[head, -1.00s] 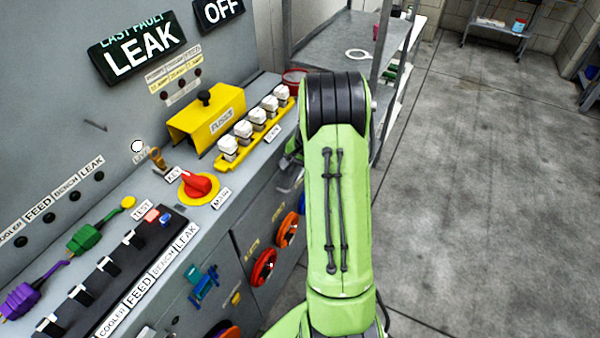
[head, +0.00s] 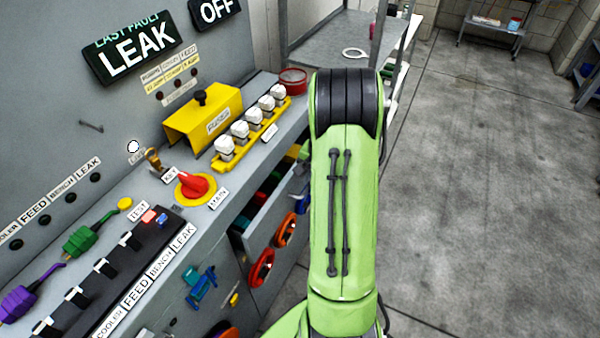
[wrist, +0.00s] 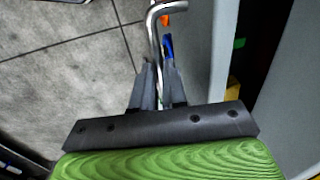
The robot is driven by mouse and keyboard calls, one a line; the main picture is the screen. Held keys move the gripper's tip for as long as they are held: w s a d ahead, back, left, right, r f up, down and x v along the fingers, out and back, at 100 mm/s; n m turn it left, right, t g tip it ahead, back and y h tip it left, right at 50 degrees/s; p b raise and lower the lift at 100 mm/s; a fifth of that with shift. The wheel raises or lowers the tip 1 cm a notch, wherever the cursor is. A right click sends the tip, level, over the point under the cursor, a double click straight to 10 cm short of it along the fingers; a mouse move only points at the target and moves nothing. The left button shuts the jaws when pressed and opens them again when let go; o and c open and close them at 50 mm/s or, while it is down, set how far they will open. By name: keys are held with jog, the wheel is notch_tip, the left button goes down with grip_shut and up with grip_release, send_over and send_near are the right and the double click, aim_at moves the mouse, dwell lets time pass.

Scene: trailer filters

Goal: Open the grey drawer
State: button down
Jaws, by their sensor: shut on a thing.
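The grey drawer (head: 246,236) is partly open below the bench top, with coloured things inside it. In the wrist view its grey front (wrist: 198,75) stands to the right of my gripper, and the dark drawer space shows beyond. My gripper (wrist: 158,75) is shut on the drawer's bent metal handle (wrist: 153,28), whose upper part shows past the fingers. In the head view my green arm hides most of the gripper and the handle.
A yellow fuse cover (head: 205,125) and a red switch (head: 195,187) sit on the bench top. A metal shelf (head: 330,42) stands behind. The floor (head: 480,200) at right is clear.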

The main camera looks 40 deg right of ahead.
jog(key=s+d, duration=0.2)
jog(key=s, duration=0.4)
jog(key=s+d, duration=0.2)
jog(key=s, duration=0.5)
jog(key=shift+s+d, duration=0.15)
jog(key=shift+d, duration=0.25)
jog(key=c, duration=1.2)
grip_release()
jog(key=shift+o, duration=0.2)
jog(key=shift+r, duration=0.1)
notch_tip(320, 180, up, 15)
jog(key=s+p, duration=0.2)
jog(key=p, duration=0.3)
jog(key=shift+s+d+r+p, duration=0.15)
jog(key=shift+s+d+p, duration=0.2)
jog(key=shift+d, duration=0.1)
